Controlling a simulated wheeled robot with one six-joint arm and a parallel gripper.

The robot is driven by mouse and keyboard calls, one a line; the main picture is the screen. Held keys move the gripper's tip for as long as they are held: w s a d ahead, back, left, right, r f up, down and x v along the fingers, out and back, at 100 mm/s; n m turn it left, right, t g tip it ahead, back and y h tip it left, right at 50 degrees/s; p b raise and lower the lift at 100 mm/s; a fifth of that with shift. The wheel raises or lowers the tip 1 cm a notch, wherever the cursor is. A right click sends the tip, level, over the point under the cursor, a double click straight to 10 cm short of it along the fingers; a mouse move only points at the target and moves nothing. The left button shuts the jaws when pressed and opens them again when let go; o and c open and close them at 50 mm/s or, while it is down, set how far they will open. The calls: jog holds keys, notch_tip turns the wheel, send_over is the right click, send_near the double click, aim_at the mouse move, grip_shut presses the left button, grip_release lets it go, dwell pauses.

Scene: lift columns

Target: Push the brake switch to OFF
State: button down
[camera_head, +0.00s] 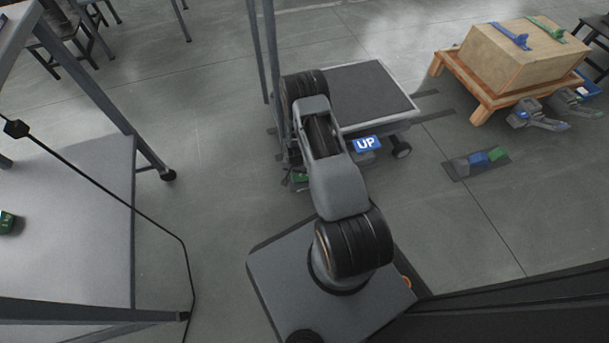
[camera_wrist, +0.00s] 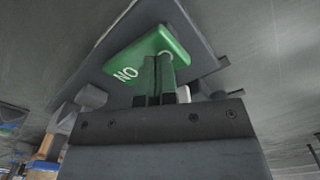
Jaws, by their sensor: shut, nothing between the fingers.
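In the wrist view a green plate (camera_wrist: 142,58) with white letters, seen upside down and reading ON, is mounted on a grey panel (camera_wrist: 190,25). I take it to be the brake switch. My gripper (camera_wrist: 155,68) is shut and empty, with its fingertips right in front of the green plate. I cannot tell whether they touch it. In the head view a small green part (camera_head: 299,178) shows low beside the cart (camera_head: 362,92), left of its blue UP sign (camera_head: 367,143). My arm hides most of that area and the gripper's fingers.
A wooden box (camera_head: 515,60) with blue and green clamps rests on a low wooden stand at the right. Coloured blocks (camera_head: 478,159) lie on a dark floor mat. A grey table (camera_head: 90,220) stands at the left. Open floor (camera_head: 220,90) lies between.

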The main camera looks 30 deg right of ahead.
jog(key=shift+f+b, duration=0.6)
jog(key=shift+f, duration=0.15)
jog(key=shift+r, duration=0.15)
jog(key=shift+r+p, duration=2.55)
jog(key=shift+r, duration=0.85)
